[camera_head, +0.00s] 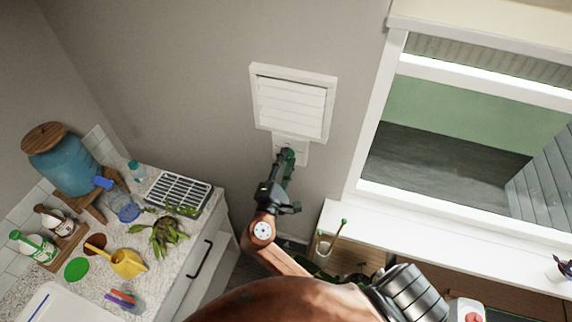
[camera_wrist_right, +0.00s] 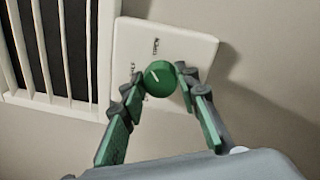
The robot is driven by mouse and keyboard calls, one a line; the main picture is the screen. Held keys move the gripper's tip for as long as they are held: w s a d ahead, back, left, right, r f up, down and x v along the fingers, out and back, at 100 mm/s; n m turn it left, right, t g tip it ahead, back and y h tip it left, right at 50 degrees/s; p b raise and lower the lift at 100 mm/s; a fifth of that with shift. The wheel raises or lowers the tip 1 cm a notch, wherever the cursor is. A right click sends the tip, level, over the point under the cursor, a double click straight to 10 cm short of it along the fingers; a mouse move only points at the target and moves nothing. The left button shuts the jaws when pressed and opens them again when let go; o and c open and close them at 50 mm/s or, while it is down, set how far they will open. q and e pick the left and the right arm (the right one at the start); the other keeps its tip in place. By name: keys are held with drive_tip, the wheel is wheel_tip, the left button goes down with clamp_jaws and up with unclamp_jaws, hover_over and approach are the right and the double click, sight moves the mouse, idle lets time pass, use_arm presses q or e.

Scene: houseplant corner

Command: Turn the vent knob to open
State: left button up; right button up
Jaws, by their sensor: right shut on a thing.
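The vent (camera_head: 292,102) is a white louvered panel on the grey wall, with a small white plate (camera_head: 303,154) below it. The plate also shows in the right wrist view (camera_wrist_right: 192,48), and the vent slats (camera_wrist_right: 55,45) are at its left. A round green knob (camera_wrist_right: 160,78) with a pale pointer line sits on the plate. The line points toward the upper left, and there are small dark marks on the plate. My right gripper (camera_wrist_right: 159,82) has its fingers on both sides of the knob and is shut on it. In the head view my right gripper (camera_head: 286,160) hides the knob. My left gripper is not in view.
A window (camera_head: 470,130) with a white sill (camera_head: 440,242) is at the right. The wall around the vent is clear.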

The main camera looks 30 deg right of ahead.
drive_tip(key=shift+f+m+b, duration=0.15)
drive_tip(key=shift+m+b, duration=1.55)
drive_tip(key=shift+m, duration=0.4)
drive_tip(key=o, duration=1.2)
drive_tip(key=shift+c, duration=0.2)
